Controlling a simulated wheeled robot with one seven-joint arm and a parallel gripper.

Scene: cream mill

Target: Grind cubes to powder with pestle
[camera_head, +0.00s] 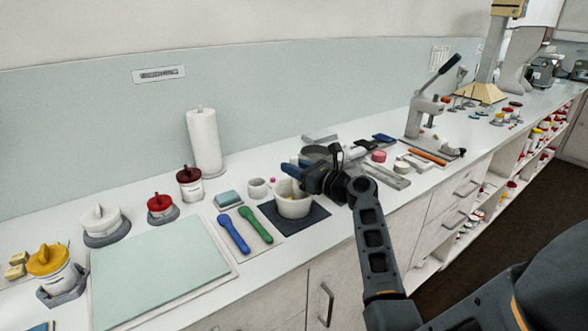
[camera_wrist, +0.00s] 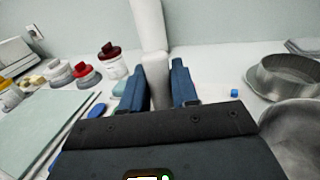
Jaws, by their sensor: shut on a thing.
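My gripper (camera_head: 288,170) has its blue fingers just above the white mortar (camera_head: 293,207), which stands on a dark mat (camera_head: 309,219). In the wrist view, my gripper (camera_wrist: 158,78) is shut on the pale grey pestle (camera_wrist: 156,82), which stands between the two fingers. In the head view the pestle is mostly hidden by the gripper, and I cannot tell whether it touches the mortar's floor. A yellowish bit shows inside the mortar, too small to identify. The mortar is out of sight in the wrist view.
A blue spoon (camera_head: 233,233) and a green spoon (camera_head: 255,225) lie left of the mortar. A small white pot (camera_head: 258,188) stands behind it. A paper roll (camera_head: 204,140) stands at the back. A large pale green board (camera_head: 155,270) lies left. A lever press (camera_head: 424,115) stands right.

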